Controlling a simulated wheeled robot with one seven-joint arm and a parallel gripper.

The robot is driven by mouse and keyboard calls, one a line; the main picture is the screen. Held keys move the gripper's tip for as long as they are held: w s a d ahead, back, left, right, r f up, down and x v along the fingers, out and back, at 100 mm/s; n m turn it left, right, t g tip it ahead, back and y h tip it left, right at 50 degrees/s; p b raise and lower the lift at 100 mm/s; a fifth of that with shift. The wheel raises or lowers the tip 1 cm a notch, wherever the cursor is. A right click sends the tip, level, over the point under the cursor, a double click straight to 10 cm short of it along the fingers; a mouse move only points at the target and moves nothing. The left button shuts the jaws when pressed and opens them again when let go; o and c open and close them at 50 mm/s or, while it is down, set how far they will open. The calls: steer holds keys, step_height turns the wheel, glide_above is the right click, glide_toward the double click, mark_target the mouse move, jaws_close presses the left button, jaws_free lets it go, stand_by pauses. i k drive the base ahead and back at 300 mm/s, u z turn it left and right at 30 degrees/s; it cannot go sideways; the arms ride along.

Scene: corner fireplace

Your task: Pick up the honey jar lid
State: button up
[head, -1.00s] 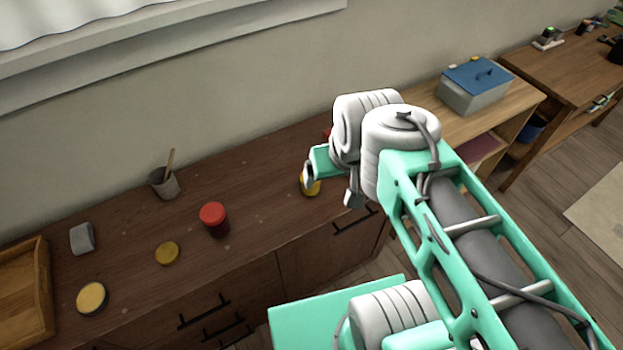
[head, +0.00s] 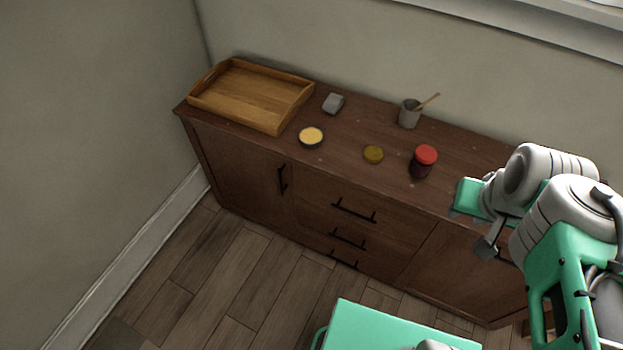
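A flat round dull-gold lid (head: 373,154) lies on the brown cabinet top (head: 350,172), left of a dark red jar with a red cap (head: 425,158). I take it as the honey jar lid, though it is small and bears no readable mark. My gripper (head: 466,198) is at the right, in front of the cabinet's right part in the picture and apart from the lid. Its fingers are too unclear to tell open from shut. No honey jar can be made out; my arm covers the right end of the cabinet top.
A wooden tray (head: 262,126) stands at the cabinet's left end. A round tin with a pale yellow top (head: 311,136), a grey block (head: 333,103) and a grey cup with a wooden stick (head: 409,114) are around the lid. Floor (head: 225,270) in front is clear.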

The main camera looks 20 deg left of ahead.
mark_target(373, 154)
steer(key=u, duration=0.55)
steer(key=k, duration=0.8)
steer(key=u, duration=1.5)
steer(key=i, duration=2.05)
steer(key=z, duration=1.15)
steer(key=i, duration=0.8)
steer(key=z, duration=0.9)
